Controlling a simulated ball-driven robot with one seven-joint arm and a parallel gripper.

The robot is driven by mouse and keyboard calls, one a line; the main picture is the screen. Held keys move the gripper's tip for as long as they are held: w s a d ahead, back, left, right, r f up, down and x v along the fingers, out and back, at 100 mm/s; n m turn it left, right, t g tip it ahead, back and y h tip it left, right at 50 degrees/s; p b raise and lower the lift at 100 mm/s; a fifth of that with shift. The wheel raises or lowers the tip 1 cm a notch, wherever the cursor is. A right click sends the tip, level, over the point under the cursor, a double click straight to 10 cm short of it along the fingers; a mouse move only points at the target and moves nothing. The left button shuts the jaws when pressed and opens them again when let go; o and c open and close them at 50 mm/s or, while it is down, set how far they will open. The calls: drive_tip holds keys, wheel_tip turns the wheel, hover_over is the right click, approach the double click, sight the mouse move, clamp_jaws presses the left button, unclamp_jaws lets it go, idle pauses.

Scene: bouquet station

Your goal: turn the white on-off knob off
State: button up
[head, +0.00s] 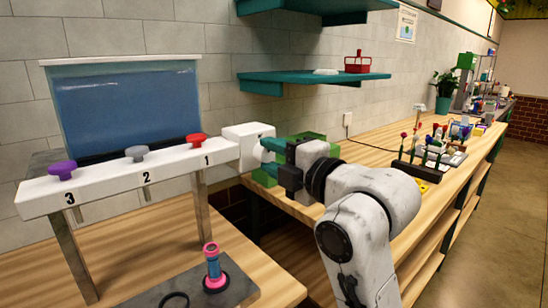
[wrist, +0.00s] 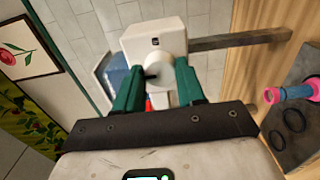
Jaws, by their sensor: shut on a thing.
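The white on-off knob (wrist: 166,70) is a round knob on the end face of the white box (wrist: 155,38) at the end of the dispenser bar. My gripper (wrist: 158,82) has its two green fingers on either side of the knob and is shut on it. In the head view my gripper (head: 268,156) reaches the white box (head: 247,143) from the right, and the fingers and my wrist largely hide the knob.
The white bar (head: 130,172) carries purple, grey and red knobs numbered 3, 2 and 1, before a blue tank (head: 128,105). A pink and blue tube (head: 213,268) stands on a dark plate below. Teal shelves (head: 315,77) hang above. A cluttered wooden bench (head: 375,150) runs right.

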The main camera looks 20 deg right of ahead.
drive_tip(key=shift+f, duration=0.1)
drive_tip(key=o, duration=1.1)
drive_tip(key=shift+c, duration=0.2)
drive_tip(key=b+v, duration=0.5)
drive_tip(key=v, duration=0.3)
drive_tip(key=shift+d, duration=0.15)
drive_tip(key=s+b, duration=0.1)
drive_tip(key=b, duration=0.2)
drive_tip(key=shift+d, duration=0.1)
drive_tip(key=shift+b, duration=0.6)
